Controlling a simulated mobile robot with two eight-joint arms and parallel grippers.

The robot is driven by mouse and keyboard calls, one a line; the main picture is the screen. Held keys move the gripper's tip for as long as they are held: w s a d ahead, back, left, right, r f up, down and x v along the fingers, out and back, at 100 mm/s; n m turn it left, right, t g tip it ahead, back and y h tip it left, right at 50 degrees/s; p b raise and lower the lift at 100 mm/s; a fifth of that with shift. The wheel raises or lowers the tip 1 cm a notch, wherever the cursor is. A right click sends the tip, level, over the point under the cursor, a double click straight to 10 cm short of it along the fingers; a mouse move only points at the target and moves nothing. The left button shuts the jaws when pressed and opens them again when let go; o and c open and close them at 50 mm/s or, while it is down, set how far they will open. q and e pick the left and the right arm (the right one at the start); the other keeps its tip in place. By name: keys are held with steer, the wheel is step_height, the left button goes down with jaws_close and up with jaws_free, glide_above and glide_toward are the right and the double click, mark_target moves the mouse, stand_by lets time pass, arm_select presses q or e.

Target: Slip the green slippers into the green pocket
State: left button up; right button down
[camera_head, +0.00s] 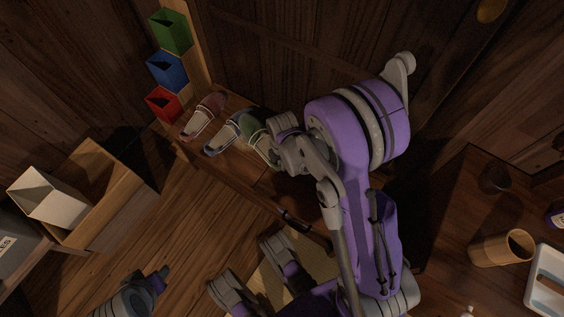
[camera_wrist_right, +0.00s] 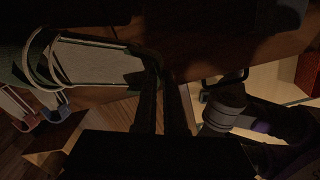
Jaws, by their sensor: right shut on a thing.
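The green slippers (camera_head: 258,140) are at the right end of the slipper row on the low wooden shelf, partly hidden by my right gripper (camera_head: 276,150). In the right wrist view the pale-soled green slippers (camera_wrist_right: 95,65) reach the fingers of my right gripper (camera_wrist_right: 160,70), which is shut on their edge. Whether they touch the shelf is unclear. The green pocket (camera_head: 170,32) is the top one of three open pockets on the wooden post, apart from the slippers. A dark grey and purple part at the lower left seems to be my left gripper (camera_head: 158,279); its fingers are unclear.
Below the green pocket are a blue pocket (camera_head: 167,71) and a red pocket (camera_head: 163,104). Blue slippers (camera_head: 226,134) and red slippers (camera_head: 203,117) lie left of the green ones. A wooden box (camera_head: 105,205) stands left; a brown cup (camera_head: 500,248) stands right.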

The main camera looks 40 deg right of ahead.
steer(key=c, duration=1)
jaws_free()
steer(key=shift+r, duration=0.1)
steer(key=shift+r, duration=0.2)
step_height(320, 180, up, 13)
steer(key=p, duration=0.5)
steer(key=s+a+r+m+t, duration=0.4)
steer(key=s+a+r+m, duration=0.5)
steer(key=m, duration=0.8)
steer(key=s, duration=0.3)
steer(key=shift+r, duration=0.15)
steer(key=shift+r, duration=0.1)
